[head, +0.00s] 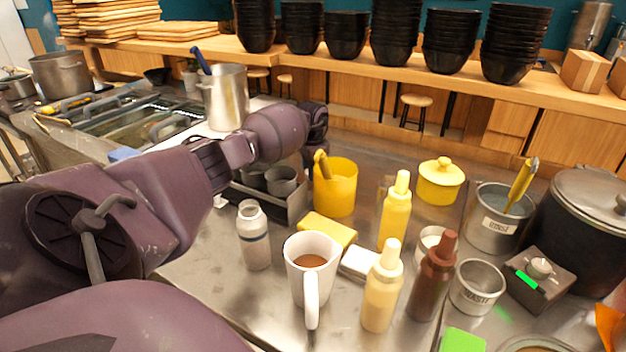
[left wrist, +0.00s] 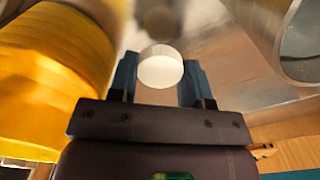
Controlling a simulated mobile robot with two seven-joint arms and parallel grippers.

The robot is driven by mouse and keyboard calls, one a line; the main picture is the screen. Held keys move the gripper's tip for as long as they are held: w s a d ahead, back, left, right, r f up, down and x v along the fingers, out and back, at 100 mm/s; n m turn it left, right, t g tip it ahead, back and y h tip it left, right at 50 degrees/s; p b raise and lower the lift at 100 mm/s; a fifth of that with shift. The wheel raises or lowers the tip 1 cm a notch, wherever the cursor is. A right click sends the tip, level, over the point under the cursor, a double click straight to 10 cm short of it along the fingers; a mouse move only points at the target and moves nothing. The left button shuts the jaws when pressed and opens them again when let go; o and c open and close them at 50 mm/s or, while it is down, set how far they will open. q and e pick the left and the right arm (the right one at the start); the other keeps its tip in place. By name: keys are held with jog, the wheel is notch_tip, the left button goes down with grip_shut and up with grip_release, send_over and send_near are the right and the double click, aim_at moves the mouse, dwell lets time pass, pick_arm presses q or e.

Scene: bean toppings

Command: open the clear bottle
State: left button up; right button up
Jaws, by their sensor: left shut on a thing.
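The clear bottle (head: 255,238) stands upright on the steel counter, left of the white mug. Its rim shows at the top with no lid visible on it. My left gripper (left wrist: 160,80) is shut on a small white round cap (left wrist: 160,68), held between its two fingers in the left wrist view. In the head view my left arm reaches past the bottle to the back, and its hand is above and behind the yellow container; the fingertips and the cap are hidden there. My right gripper is not in view.
A white mug (head: 310,268) with brown liquid stands right of the bottle. A yellow container (head: 336,190), a yellow sponge (head: 326,231), a metal caddy (head: 291,207) and several squeeze bottles crowd the counter. A tall metal pot (head: 226,100) stands at the back left.

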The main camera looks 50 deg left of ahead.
aim_at(312, 185)
pick_arm(q)
notch_tip(312, 185, down, 3)
jog(key=shift+f, duration=0.15)
jog(key=shift+f, duration=0.1)
jog(key=o, duration=1)
notch_tip(312, 185, up, 12)
jog(key=shift+r+p, duration=0.15)
jog(key=shift+p, duration=0.65)
